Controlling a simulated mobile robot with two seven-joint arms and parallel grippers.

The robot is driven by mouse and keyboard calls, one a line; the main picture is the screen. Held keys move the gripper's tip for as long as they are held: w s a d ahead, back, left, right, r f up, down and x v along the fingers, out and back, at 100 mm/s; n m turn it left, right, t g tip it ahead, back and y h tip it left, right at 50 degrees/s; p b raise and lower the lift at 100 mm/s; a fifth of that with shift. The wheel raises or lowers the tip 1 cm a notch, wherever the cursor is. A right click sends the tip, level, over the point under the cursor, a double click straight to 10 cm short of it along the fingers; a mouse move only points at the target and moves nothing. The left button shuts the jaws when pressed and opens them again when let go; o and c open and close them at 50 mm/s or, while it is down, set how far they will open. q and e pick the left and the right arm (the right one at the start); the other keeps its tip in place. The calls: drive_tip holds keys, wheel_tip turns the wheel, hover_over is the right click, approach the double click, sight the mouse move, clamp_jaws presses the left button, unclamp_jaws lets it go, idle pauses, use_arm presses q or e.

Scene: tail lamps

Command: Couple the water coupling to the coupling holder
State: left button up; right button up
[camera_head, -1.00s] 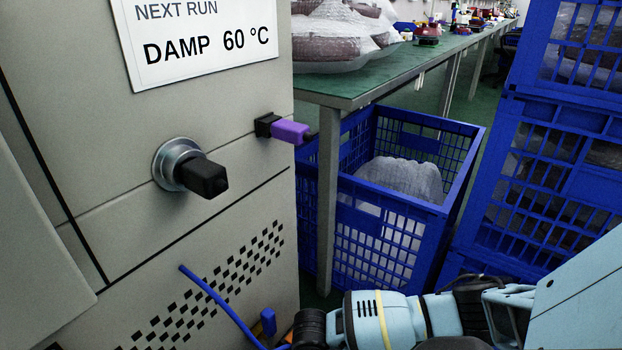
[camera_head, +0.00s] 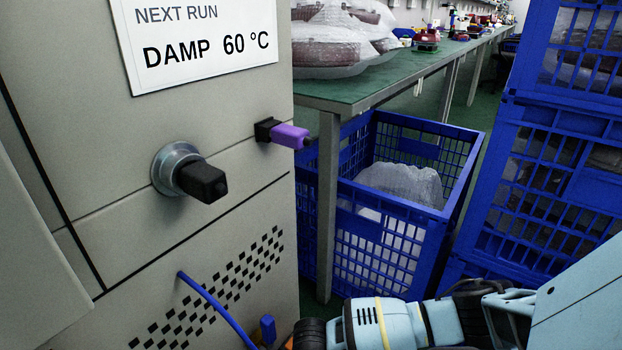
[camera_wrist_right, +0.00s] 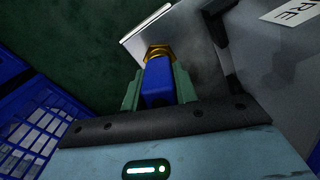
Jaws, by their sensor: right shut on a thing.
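The water coupling (camera_wrist_right: 158,82), a blue block, is held between the greenish fingers of my right gripper (camera_wrist_right: 158,88) in the right wrist view. A brass-coloured hexagonal fitting (camera_wrist_right: 158,53) sits right at its far end. I cannot tell whether this fitting belongs to the coupling or to the coupling holder, nor whether the two are joined. In the head view a small blue piece (camera_head: 268,330) shows at the bottom edge beside a blue hose (camera_head: 215,305) from the grey machine. My right gripper is mostly below that view. My left gripper is not in view.
The grey machine (camera_head: 110,240) fills the left, with a black-handled knob (camera_head: 200,181) and a purple plug (camera_head: 289,136) sticking out. A blue crate (camera_head: 390,240) stands right of it under a green-topped table (camera_head: 370,88). Stacked blue crates (camera_head: 540,180) stand at right.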

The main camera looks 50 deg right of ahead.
drive_tip(key=o, duration=1.1)
drive_tip(key=shift+o, duration=0.2)
wheel_tip(320, 180, up, 6)
drive_tip(key=p, duration=0.3)
drive_tip(key=shift+r, duration=1)
